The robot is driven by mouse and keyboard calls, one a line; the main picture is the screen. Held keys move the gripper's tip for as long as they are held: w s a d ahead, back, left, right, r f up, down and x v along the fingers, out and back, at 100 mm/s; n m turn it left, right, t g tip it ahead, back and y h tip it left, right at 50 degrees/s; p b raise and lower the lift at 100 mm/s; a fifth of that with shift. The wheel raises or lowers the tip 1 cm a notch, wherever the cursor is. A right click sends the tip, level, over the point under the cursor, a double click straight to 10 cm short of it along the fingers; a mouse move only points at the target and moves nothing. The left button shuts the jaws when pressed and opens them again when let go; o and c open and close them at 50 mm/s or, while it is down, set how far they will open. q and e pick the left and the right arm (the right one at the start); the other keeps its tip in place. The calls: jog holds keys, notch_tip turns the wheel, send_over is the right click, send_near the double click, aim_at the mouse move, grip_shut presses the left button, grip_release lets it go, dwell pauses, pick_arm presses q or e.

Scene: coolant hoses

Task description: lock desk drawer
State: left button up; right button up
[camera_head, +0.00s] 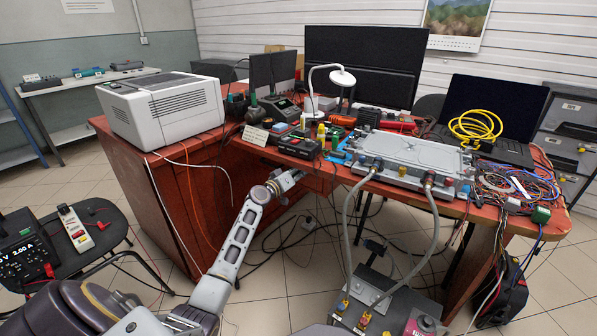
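The red-brown wooden desk (318,171) runs across the middle of the head view. Its left pedestal (185,205) stands under the printer. I cannot make out a drawer front, a lock or a key; my arm covers part of the pedestal. My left arm reaches up from the lower left. My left gripper (288,181) is at the desk's front edge, right of the pedestal. Its fingers are too small to tell whether they are open or shut, or whether they touch the desk. My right gripper is not in view.
A white printer (163,107) stands on the desk's left end. A grey metal plate unit (410,155) sits on the desk, with two hoses running down to a box (375,295) on the floor side. Loose cables hang at the pedestal. A black chair (75,255) stands left.

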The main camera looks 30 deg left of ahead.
pick_arm(q)
jog(key=n, duration=0.2)
jog(key=shift+a+n+p, duration=0.1)
jog(key=shift+n+p, duration=0.2)
jog(key=shift+n, duration=0.1)
jog(key=n+p, duration=0.1)
jog(key=n, duration=0.1)
jog(key=shift+n, duration=1.2)
jog(key=shift+a+f+n+p, duration=0.1)
jog(key=shift+n+p, duration=0.9)
jog(key=shift+n, duration=0.9)
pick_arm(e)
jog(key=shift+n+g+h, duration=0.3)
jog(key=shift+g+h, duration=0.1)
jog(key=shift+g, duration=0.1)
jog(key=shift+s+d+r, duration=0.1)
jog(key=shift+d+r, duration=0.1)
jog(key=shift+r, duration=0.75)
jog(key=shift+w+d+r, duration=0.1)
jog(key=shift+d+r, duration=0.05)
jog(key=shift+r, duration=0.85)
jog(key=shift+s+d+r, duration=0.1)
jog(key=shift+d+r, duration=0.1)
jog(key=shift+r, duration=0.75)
pick_arm(q)
jog(key=o, duration=1)
jog(key=shift+s+f, duration=0.1)
